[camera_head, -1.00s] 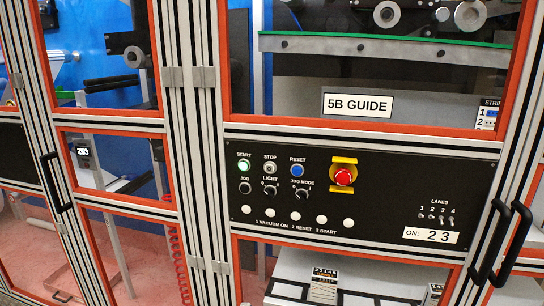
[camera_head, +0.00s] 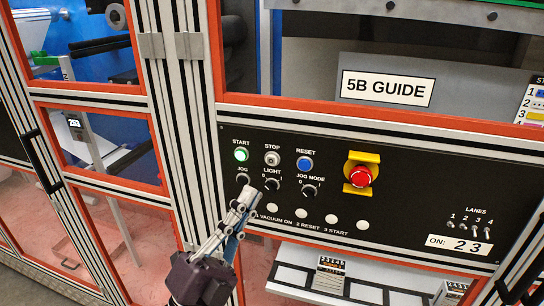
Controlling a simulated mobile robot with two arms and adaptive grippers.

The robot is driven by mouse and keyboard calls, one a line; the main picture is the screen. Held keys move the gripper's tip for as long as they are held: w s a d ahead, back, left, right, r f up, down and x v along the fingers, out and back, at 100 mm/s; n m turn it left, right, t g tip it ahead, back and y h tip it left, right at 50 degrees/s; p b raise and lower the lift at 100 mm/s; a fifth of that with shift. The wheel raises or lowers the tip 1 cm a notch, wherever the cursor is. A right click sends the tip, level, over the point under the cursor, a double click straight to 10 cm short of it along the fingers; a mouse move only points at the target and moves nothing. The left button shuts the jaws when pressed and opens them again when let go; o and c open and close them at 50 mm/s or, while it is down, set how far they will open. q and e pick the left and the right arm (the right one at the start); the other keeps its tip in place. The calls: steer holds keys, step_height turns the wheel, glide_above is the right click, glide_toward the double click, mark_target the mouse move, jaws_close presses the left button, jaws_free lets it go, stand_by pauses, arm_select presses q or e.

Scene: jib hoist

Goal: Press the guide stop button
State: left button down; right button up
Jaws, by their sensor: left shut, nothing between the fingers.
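The guide panel (camera_head: 405,195) is a black control plate below a "5B GUIDE" sign. Its stop button (camera_head: 272,158) is a small pale round button under the word STOP, between the lit green start button (camera_head: 241,154) and the blue reset button (camera_head: 305,163). My left gripper (camera_head: 247,192) is shut and empty. Its tips show below and slightly left of the stop button, near the jog and light knobs, and cover part of the panel's lower left. I cannot tell whether the tips touch the panel. My right gripper is not in view.
A red mushroom button (camera_head: 361,176) in a yellow guard sits right of reset. Several small lane switches (camera_head: 470,229) are at the lower right. A black door handle (camera_head: 44,160) sticks out at the left, and another (camera_head: 505,285) at the lower right.

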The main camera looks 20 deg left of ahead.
mark_target(271, 160)
arm_select(q)
steer(key=shift+w+d+b, duration=0.15)
steer(key=shift+w+b, duration=0.25)
steer(key=shift+w, duration=4.05)
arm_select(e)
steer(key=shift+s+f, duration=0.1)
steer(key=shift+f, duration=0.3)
arm_select(q)
steer(key=shift+w, duration=0.15)
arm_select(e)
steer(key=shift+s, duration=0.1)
arm_select(q)
steer(key=shift+w, duration=0.3)
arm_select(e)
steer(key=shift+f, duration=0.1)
arm_select(q)
steer(key=shift+w, duration=0.4)
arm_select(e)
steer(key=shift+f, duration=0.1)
arm_select(q)
steer(key=shift+s, duration=0.85)
